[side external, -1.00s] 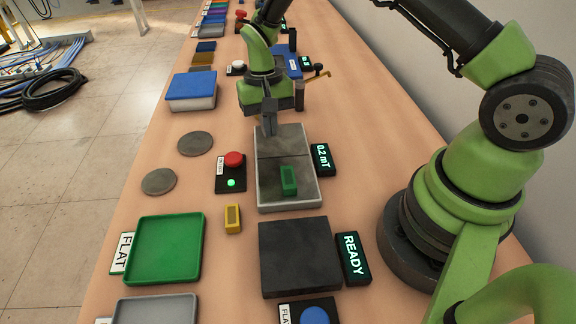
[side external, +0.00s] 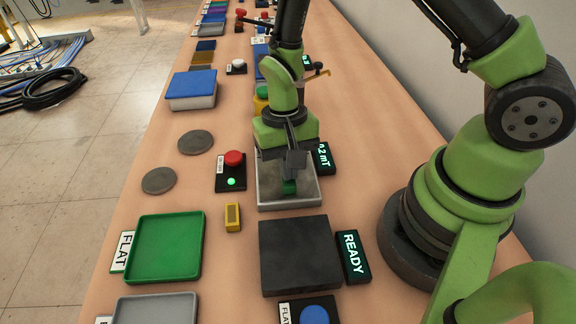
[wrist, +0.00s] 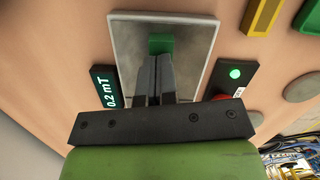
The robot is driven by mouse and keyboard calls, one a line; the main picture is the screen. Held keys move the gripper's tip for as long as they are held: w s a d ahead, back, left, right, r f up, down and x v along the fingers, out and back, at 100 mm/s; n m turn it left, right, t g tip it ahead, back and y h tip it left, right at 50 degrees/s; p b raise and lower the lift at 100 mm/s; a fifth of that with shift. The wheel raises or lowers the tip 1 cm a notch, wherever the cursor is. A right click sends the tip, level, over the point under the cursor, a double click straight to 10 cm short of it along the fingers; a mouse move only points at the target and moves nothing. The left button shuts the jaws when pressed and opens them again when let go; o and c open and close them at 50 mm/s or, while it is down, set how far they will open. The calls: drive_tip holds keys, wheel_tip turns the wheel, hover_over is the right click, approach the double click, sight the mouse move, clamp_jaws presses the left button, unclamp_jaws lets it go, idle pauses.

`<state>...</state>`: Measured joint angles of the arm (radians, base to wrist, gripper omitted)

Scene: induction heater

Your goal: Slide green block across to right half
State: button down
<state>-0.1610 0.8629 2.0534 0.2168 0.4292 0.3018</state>
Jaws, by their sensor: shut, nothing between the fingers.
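The green block (side external: 289,188) lies on the grey, rimmed plate (side external: 264,200), on the half nearest the side camera. In the side view my gripper hides part of the block. My gripper (side external: 293,176) is shut and empty, pointing down over the plate with its fingertips right at the block. In the wrist view the fingertips (wrist: 157,58) overlap the near edge of the block (wrist: 160,42). I cannot tell whether they touch it.
A "0.2 mT" display (side external: 323,158) stands right of the plate. A red-button box (side external: 231,172) is at its left. A yellow block (side external: 233,217), a green tray (side external: 166,248) and a dark plate (side external: 296,256) with a READY display (side external: 353,257) are nearer the camera.

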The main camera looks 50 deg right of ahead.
drive_tip(key=shift+w+f, duration=0.1)
drive_tip(key=shift+f, duration=0.25)
drive_tip(key=shift+w+d, duration=0.35)
drive_tip(key=shift+w, duration=0.1)
